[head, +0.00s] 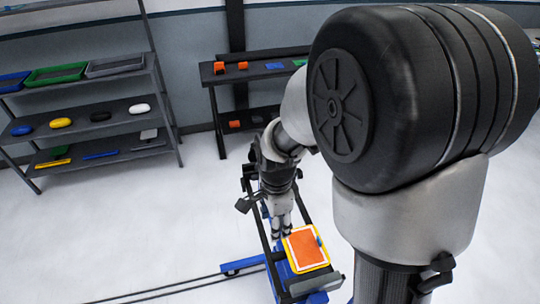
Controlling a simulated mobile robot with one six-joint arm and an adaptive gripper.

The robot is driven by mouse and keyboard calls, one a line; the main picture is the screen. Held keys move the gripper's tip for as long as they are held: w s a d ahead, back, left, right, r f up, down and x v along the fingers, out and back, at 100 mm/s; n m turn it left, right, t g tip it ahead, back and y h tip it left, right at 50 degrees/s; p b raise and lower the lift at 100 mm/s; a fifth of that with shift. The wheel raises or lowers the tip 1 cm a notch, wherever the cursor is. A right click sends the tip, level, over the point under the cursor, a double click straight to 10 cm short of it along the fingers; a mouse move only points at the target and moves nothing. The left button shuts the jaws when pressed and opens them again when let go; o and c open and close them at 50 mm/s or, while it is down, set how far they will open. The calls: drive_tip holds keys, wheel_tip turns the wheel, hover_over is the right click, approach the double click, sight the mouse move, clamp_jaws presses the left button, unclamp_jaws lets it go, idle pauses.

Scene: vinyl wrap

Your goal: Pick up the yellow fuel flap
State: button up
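A yellow flat, squarish panel (324,263), which looks like the fuel flap, lies on a blue and dark cart or stand in the lower middle. An orange sheet with a pale border covers most of its top, so yellow shows only around the edge. A small blue thing sits at its right edge. My gripper (282,231) points down just behind and left of the panel's far corner. I cannot tell whether it touches the panel. Its fingers are small and dark, and their opening is unclear.
A left rack (85,90) holds green, blue and grey trays, several oval caps including a yellow one (60,123), and a yellow piece (53,164) on the bottom shelf. A back rack (211,69) holds small orange and blue items. The cart's dark rails flank my gripper. White floor is open at left.

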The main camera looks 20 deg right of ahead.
drive_tip(key=b, duration=0.3)
hover_over(278, 255)
drive_tip(key=shift+m, duration=0.4)
drive_tip(key=f, duration=1.3)
drive_tip(key=shift+w+a, duration=0.25)
drive_tip(key=shift+a, duration=0.1)
drive_tip(key=f, duration=0.1)
drive_tip(key=f+b, duration=0.1)
drive_tip(key=f, duration=0.2)
drive_tip(key=shift+s+d+f, duration=0.15)
drive_tip(key=shift+s+d, duration=0.1)
drive_tip(key=shift+d, duration=0.1)
drive_tip(key=shift+f, duration=0.45)
drive_tip(key=shift+c, duration=0.5)
drive_tip(key=shift+r, duration=0.1)
clamp_jaws()
